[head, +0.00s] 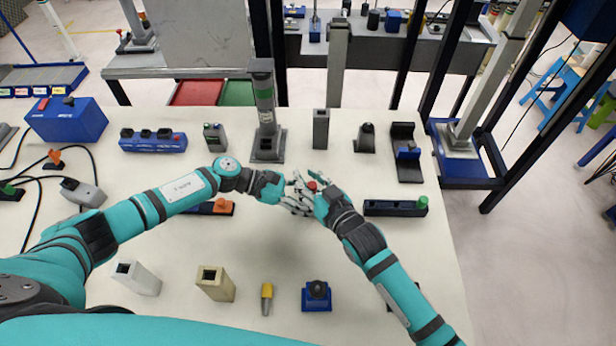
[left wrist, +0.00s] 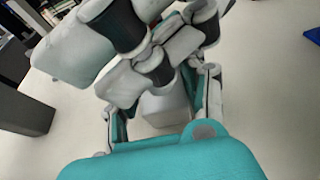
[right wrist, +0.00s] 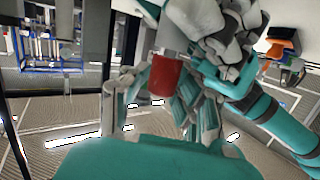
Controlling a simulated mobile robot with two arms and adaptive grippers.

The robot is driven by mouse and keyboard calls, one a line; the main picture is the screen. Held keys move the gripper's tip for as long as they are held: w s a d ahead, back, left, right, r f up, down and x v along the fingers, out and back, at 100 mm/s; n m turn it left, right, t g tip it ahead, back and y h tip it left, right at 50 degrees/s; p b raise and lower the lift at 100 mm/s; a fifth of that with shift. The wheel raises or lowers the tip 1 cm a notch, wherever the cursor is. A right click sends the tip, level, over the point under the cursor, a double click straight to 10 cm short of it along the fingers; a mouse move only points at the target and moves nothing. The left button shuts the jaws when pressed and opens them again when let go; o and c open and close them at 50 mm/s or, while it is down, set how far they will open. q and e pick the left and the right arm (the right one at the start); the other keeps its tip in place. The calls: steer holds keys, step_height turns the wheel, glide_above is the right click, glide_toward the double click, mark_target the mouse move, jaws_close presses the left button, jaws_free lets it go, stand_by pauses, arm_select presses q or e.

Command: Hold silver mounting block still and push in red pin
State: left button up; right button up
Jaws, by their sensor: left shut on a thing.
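The silver mounting block (left wrist: 166,109) shows as a pale grey box between the fingers of my left gripper (left wrist: 160,120) in the left wrist view. The left gripper is shut on it. In the head view, my left gripper (head: 292,192) and right gripper (head: 316,190) meet over the middle of the table, and their fingers mostly hide the block. The red pin (head: 312,186) shows as a small red spot there. In the right wrist view, the red pin (right wrist: 165,77) lies between the right gripper's fingers; whether they grip it is unclear.
An orange-topped fixture (head: 222,207) is just left of the hands and a dark rail with a green knob (head: 422,203) to their right. Grey posts (head: 321,128) stand behind. Two pale hollow blocks (head: 215,285) and a blue fixture (head: 317,295) stand in front.

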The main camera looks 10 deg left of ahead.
steer(key=shift+o, duration=0.2)
steer(key=shift+d, duration=0.1)
steer(key=shift+s+d, duration=0.25)
steer(key=shift+s, duration=0.05)
steer(key=v, duration=1.1)
arm_select(q)
steer(key=o, duration=1.3)
steer(key=shift+o, duration=0.2)
steer(key=shift+a, duration=0.1)
